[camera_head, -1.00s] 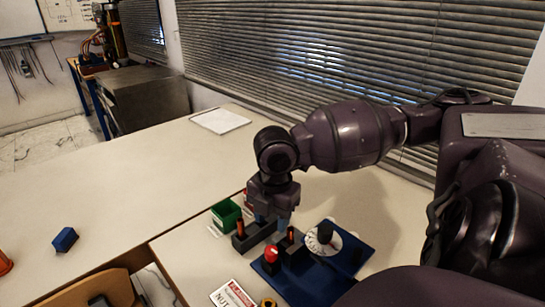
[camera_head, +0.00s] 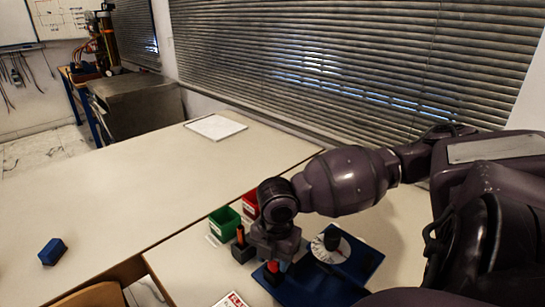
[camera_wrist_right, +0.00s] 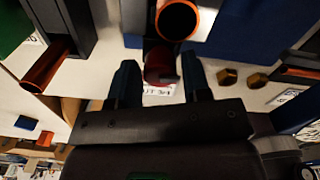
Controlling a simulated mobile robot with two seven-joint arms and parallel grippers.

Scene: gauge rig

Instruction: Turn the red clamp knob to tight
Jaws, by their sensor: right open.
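The red clamp knob (camera_head: 272,267) stands on the blue base plate (camera_head: 318,291), partly hidden under my right gripper (camera_head: 274,259). In the right wrist view, a dark red cylinder, which looks like the knob (camera_wrist_right: 160,64), lies between the two fingertips of my right gripper (camera_wrist_right: 161,76). The fingers are open, with a gap visible on either side of it. I cannot tell whether they touch it. My left gripper is not in view.
A dial with a black knob (camera_head: 332,239) sits on the plate, right of the gripper. Green (camera_head: 224,221) and red (camera_head: 250,204) bins stand behind. An orange peg (camera_head: 240,235) stands close on the left. A blue block (camera_head: 52,252) lies far left on clear tabletop.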

